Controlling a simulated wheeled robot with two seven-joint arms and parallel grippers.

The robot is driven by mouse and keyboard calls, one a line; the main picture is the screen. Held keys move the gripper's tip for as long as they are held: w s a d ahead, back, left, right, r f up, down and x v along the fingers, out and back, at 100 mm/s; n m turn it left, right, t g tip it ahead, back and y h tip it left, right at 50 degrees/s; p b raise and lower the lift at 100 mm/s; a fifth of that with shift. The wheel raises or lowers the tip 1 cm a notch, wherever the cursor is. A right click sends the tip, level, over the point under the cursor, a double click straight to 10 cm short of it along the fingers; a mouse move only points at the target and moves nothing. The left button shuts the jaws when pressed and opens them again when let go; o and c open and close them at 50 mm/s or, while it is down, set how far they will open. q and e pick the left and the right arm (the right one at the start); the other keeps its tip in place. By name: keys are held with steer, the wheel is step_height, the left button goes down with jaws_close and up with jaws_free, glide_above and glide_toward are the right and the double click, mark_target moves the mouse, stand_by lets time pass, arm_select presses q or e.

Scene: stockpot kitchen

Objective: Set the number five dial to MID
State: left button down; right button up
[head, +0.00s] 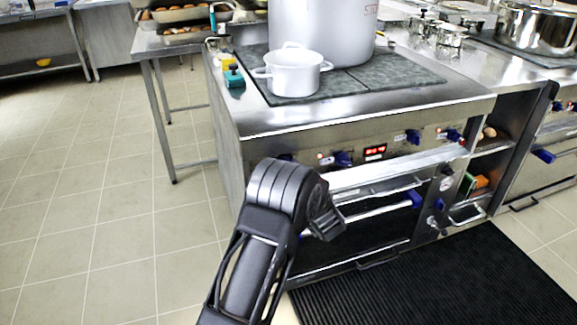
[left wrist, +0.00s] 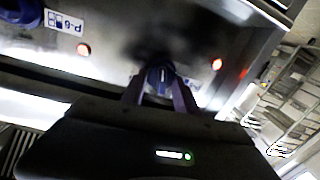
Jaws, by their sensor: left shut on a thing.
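In the left wrist view my left gripper (left wrist: 160,88) is shut on a blue dial (left wrist: 160,75) on the steel stove front. The dial has a pale pointer line; its number and setting marks are too dark to read. A red light shows on each side of it, and a small label (left wrist: 65,22) is at the upper left. In the head view my left arm reaches to the left end of the stove panel and hides its gripper. The top of a dark blue dial (head: 285,157) shows just above the arm. Another blue dial (head: 343,159) is to its right.
A red display (head: 375,151) and further blue dials (head: 413,136) are along the panel. An oven handle (head: 380,208) runs below. A white pot (head: 292,72) and a large stockpot (head: 322,28) stand on the stove. The tiled floor at left is clear.

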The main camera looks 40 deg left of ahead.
arm_select(q)
steer(key=shift+f+m, duration=0.1)
steer(key=shift+m, duration=0.2)
steer(key=c, duration=0.9)
jaws_free()
steer(key=shift+d, duration=0.1)
steer(key=v, duration=0.7)
steer(key=shift+s+d+p, duration=0.2)
steer(key=shift+d+p, duration=0.1)
steer(key=shift+p, duration=0.05)
